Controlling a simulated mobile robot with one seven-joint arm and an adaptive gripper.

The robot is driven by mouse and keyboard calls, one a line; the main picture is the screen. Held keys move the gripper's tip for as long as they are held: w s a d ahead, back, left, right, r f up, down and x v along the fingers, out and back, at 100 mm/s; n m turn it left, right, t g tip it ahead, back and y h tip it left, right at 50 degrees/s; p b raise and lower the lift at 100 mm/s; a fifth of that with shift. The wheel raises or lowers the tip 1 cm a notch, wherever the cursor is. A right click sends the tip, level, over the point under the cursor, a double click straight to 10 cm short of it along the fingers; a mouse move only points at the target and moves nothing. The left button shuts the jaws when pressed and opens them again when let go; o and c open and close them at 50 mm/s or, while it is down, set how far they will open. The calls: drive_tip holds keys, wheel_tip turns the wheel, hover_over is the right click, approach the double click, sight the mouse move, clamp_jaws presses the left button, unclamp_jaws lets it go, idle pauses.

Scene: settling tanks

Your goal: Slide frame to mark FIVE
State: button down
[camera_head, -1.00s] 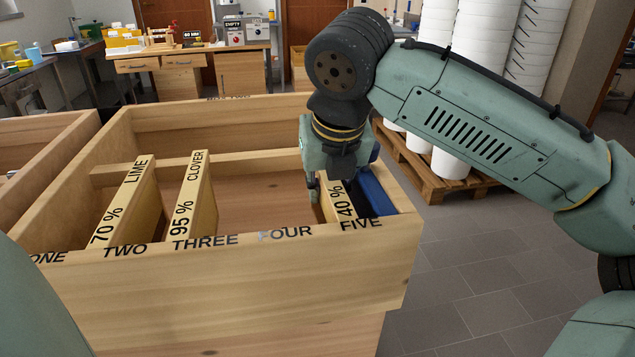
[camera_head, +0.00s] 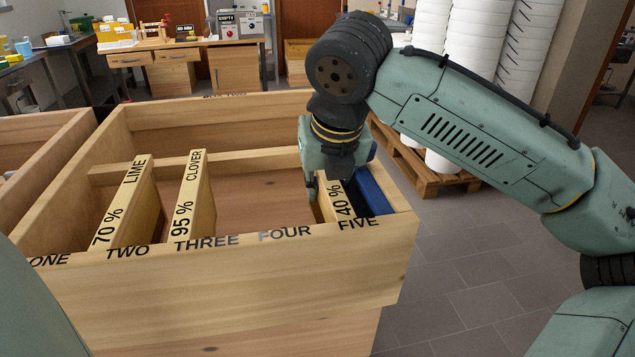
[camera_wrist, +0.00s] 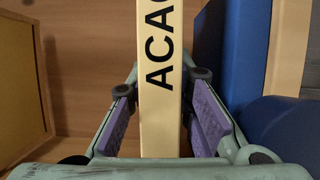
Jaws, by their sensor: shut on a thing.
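The frame marked 40 % (camera_head: 341,201) stands upright in the wooden box (camera_head: 230,262), its near end at the mark FIVE (camera_head: 358,223) on the front wall. My gripper (camera_head: 326,186) reaches down over this frame and hides its middle. In the wrist view the frame's top bar (camera_wrist: 160,110), lettered "ACA…", lies between my two purple-padded fingers (camera_wrist: 160,118), which are shut on it. The rest of the lettering is cut off.
A blue block (camera_head: 371,192) stands just right of the held frame, by the box's right wall. The LIME frame (camera_head: 128,205) stands near TWO and the CLOVER frame (camera_head: 196,200) near THREE. The space around FOUR is clear.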

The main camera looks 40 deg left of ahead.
drive_tip(key=shift+w+d+r+m, duration=0.1)
drive_tip(key=shift+w+d+m, duration=0.4)
drive_tip(key=shift+w, duration=0.5)
drive_tip(key=c, duration=1.4)
unclamp_jaws()
drive_tip(key=shift+d, duration=0.15)
drive_tip(key=shift+o, duration=0.2)
drive_tip(key=shift+n, duration=0.4)
drive_tip(key=v, duration=0.4)
drive_tip(key=s+a+v, duration=0.1)
drive_tip(key=v, duration=0.2)
drive_tip(key=shift+s+d+r, duration=0.15)
drive_tip(key=shift+s+r, duration=0.2)
drive_tip(key=shift+r, duration=0.2)
drive_tip(key=shift+s+f, duration=0.15)
